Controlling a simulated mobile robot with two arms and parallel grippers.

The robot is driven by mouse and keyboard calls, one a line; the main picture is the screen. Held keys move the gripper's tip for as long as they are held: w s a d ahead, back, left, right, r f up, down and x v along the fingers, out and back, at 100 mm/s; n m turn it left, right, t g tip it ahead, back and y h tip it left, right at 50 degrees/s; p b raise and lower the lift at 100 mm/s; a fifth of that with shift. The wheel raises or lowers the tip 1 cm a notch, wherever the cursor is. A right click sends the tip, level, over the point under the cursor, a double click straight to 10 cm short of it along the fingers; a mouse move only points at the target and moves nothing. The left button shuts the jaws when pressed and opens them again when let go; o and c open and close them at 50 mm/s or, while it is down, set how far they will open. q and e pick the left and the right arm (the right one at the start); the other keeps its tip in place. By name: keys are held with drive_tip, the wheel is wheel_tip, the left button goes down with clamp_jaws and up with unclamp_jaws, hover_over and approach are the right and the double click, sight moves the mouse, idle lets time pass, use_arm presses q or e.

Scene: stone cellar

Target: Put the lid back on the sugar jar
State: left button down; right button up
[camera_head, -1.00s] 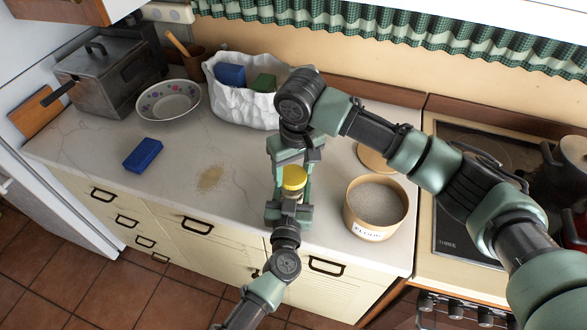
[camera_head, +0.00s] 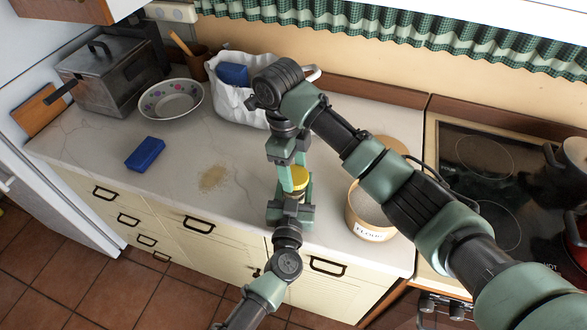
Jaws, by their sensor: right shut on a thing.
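A small jar with a yellow lid (camera_head: 300,178) at its top shows at the counter's front, largely hidden between my two grippers. My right gripper (camera_head: 292,172) reaches down from above and is shut on the yellow lid. My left gripper (camera_head: 294,192) comes up from the front, with its fingers around the jar's sides; whether they press on it I cannot tell. The jar's body is mostly covered, so I cannot tell whether the lid is seated or just above the rim.
An open flour canister (camera_head: 372,232) stands to the right, partly under my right arm, with a wooden disc (camera_head: 392,146) behind it. A blue sponge (camera_head: 145,153), spilled brown grains (camera_head: 213,178) and a patterned bowl (camera_head: 171,101) lie left. A white bin (camera_head: 228,100) stands behind; the stove is right.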

drive_tip(key=shift+m, duration=0.6)
drive_tip(key=o, duration=1.3)
drive_tip(key=shift+c, duration=0.4)
